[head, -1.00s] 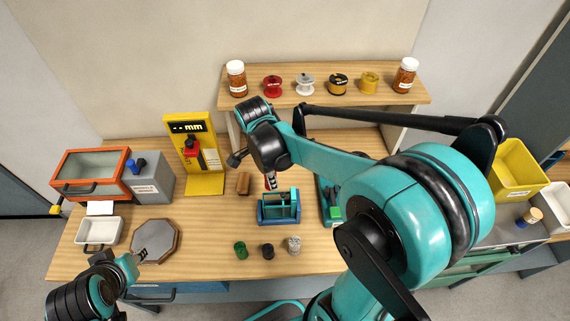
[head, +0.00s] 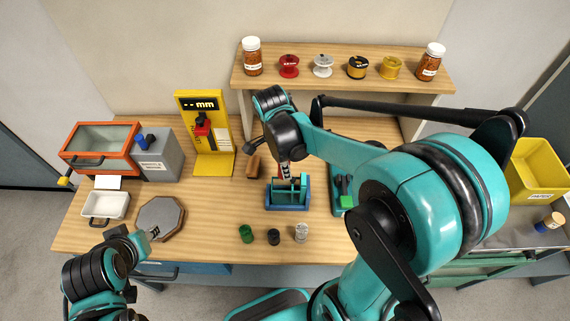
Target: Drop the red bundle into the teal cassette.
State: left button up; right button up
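The teal cassette (head: 288,205), a small open frame in teal and blue, sits on the middle of the bench. My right gripper (head: 284,172) points down just above the cassette's back edge. A small bit of red, the red bundle (head: 280,172), shows at its fingers, which appear closed on it. Most of the bundle is hidden by the fingers, and I cannot see whether it touches the cassette. My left gripper (head: 154,234) is low at the front left, over the edge of a grey octagonal plate (head: 160,214). Its finger gap is too small to judge.
Green (head: 246,234), black (head: 273,237) and pale (head: 301,232) bundles stand in front of the cassette. A brown wooden block (head: 253,166) lies behind left, near a yellow gauge (head: 213,165). A green-and-black device (head: 343,190) stands close on the right. A shelf (head: 330,84) with spools and jars is behind.

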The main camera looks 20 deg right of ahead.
notch_tip(320, 180, down, 6)
jog(key=b, duration=0.4)
jog(key=shift+f+b, duration=0.15)
jog(key=shift+b, duration=0.15)
dwell(0.3)
jog(key=o, duration=1.5)
jog(key=shift+r+p, duration=3.3)
jog(key=shift+r, duration=0.8)
jog(key=shift+f, duration=0.1)
